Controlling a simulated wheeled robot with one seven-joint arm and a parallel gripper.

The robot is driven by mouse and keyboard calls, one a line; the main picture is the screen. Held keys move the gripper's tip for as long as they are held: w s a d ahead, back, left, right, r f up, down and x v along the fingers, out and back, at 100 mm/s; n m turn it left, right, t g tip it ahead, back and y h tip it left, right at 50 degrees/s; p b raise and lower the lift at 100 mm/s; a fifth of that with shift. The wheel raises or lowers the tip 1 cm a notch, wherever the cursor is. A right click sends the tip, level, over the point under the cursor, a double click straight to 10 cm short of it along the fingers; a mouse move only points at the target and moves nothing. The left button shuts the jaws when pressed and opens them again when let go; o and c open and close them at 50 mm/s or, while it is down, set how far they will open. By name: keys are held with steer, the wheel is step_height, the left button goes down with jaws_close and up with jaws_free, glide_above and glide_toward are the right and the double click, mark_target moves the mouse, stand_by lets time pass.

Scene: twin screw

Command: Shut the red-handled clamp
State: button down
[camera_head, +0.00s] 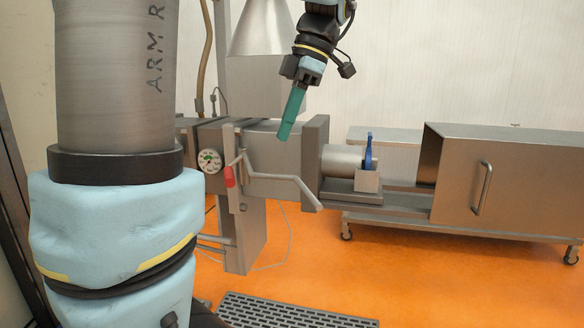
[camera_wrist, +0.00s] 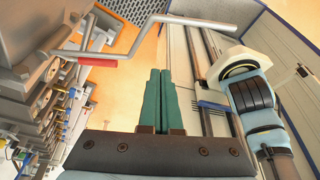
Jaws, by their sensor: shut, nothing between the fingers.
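The clamp's red handle (camera_head: 229,176) shows on the front of the metal machine block, beside the round gauge. A bent bare metal lever (camera_head: 285,178) shows to its right, slanting down at its far end. In the wrist view the red handle (camera_wrist: 97,62) is at the left, and the bent metal rod (camera_wrist: 150,38) runs up and right from near it. My gripper (camera_head: 284,136) has teal fingers pressed together and empty, pointing down above the lever in the head view. In the wrist view my gripper (camera_wrist: 161,72) is right of the red handle, apart from it.
A round gauge (camera_head: 210,160) is on the machine block. A metal cylinder with a blue part (camera_head: 369,150) and a wheeled metal cabinet (camera_head: 500,180) stand to the right. A grey grate (camera_head: 290,312) lies on the orange floor. A metal hopper (camera_head: 264,28) is above the block.

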step_height(320, 180, down, 8)
steer(key=d+p, duration=0.1)
steer(key=p, duration=0.1)
steer(key=shift+f+p, duration=0.2)
steer(key=shift+p, duration=0.1)
steer(key=shift+w, duration=0.1)
steer(key=shift+d, duration=0.1)
